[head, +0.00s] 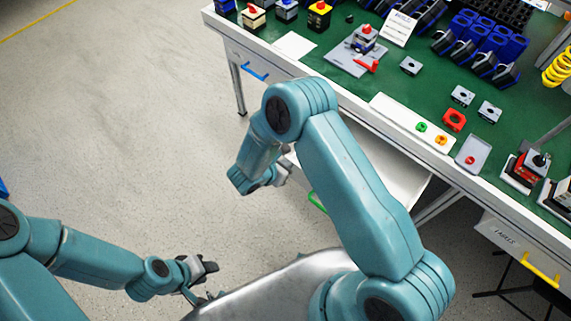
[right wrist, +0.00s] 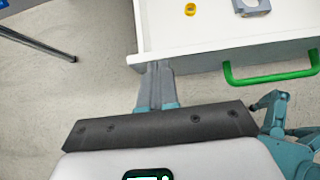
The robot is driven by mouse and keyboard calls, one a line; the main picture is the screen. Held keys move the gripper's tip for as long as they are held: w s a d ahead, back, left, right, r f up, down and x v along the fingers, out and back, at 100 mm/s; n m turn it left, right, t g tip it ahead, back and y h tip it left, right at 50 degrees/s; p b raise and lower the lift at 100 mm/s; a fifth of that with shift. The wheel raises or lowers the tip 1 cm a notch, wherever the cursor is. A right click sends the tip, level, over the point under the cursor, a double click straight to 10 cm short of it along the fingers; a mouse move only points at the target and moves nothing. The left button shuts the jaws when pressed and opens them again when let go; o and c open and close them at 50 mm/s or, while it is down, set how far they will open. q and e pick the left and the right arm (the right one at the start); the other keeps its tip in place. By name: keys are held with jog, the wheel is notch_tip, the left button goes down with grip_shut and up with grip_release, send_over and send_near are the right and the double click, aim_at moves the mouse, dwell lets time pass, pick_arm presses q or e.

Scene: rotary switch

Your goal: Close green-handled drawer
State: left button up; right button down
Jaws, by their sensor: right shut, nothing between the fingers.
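The green-handled drawer stands pulled out below the bench; its white interior (head: 405,182) shows in the head view, partly hidden behind my right arm. A bit of its green handle (head: 317,202) shows beside that arm. In the right wrist view the white drawer front (right wrist: 215,58) and green handle (right wrist: 270,75) are clear. My right gripper (head: 284,172) is shut and empty. Its fingers (right wrist: 157,72) are at the left end of the drawer front, left of the handle; I cannot tell whether they touch. My left gripper (head: 205,268) is low, away from the drawer; its opening is unclear.
A yellow ring (right wrist: 190,9) and a grey part (right wrist: 251,7) lie in the drawer. The green bench top (head: 300,65) holds several parts and bins. A blue-handled drawer (head: 255,70) and a yellow-handled drawer (head: 541,276) flank it.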

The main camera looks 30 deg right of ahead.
jog(key=w+d+b, duration=0.4)
jog(key=d, duration=0.6)
jog(key=w+d+b, duration=0.4)
jog(key=d+b, duration=0.1)
jog(key=d, duration=0.6)
jog(key=shift+w, duration=0.3)
jog(key=shift+a+b, duration=0.2)
jog(key=shift+b, duration=0.1)
